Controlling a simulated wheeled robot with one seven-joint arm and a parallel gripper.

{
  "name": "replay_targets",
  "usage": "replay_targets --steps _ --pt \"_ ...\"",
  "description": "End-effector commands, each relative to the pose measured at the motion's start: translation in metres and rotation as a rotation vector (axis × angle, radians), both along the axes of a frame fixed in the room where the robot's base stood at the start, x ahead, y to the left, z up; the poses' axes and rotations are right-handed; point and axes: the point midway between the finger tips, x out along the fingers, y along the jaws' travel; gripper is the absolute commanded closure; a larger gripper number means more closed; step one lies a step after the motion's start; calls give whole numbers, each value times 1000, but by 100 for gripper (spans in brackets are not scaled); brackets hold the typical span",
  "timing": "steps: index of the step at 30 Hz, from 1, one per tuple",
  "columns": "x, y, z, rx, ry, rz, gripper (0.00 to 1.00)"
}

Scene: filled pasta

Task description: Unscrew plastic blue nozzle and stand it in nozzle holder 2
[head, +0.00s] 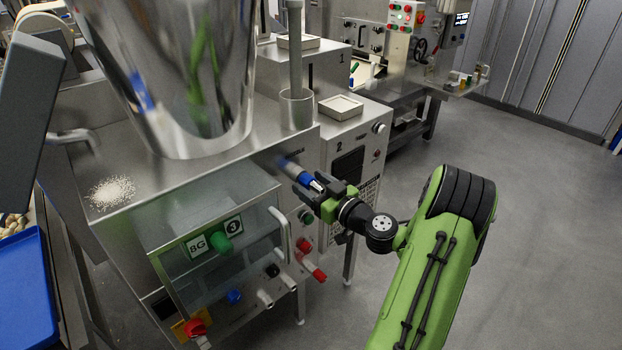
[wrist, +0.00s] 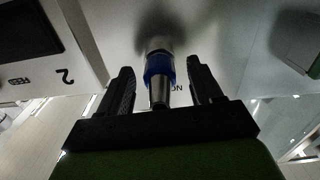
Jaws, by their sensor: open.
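The blue nozzle (head: 305,179) has a blue collar and a silver tapered tip. It sticks out from the side of the steel machine, on a metal outlet, in the head view. In the wrist view the nozzle (wrist: 159,68) lies between the two jaws, its tip toward my palm. My gripper (head: 328,192) is open around the nozzle's tip end; in the wrist view, gaps show between both black fingers (wrist: 162,88) and the nozzle. I cannot make out which thing is nozzle holder 2.
A steel hopper (head: 180,70) stands on the machine. A clear guard box (head: 225,245) with a handle and knobs is close left of my gripper. A unit marked 2 (head: 350,150) stands just behind. A shelf with small coloured pieces (head: 465,85) is farther back. Open floor lies right.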

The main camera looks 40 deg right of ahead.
Motion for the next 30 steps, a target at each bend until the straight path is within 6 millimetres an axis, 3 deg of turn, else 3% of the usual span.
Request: replay_targets --steps 3,10,18,24,30 --pt "0 0 5 268 8 -1 35" --pt "0 0 4 551 16 -1 35" --pt "0 0 9 1247 34 -1 35" --pt "0 0 4 1475 42 0 35" --pt "0 0 6 1858 50 -1 35"
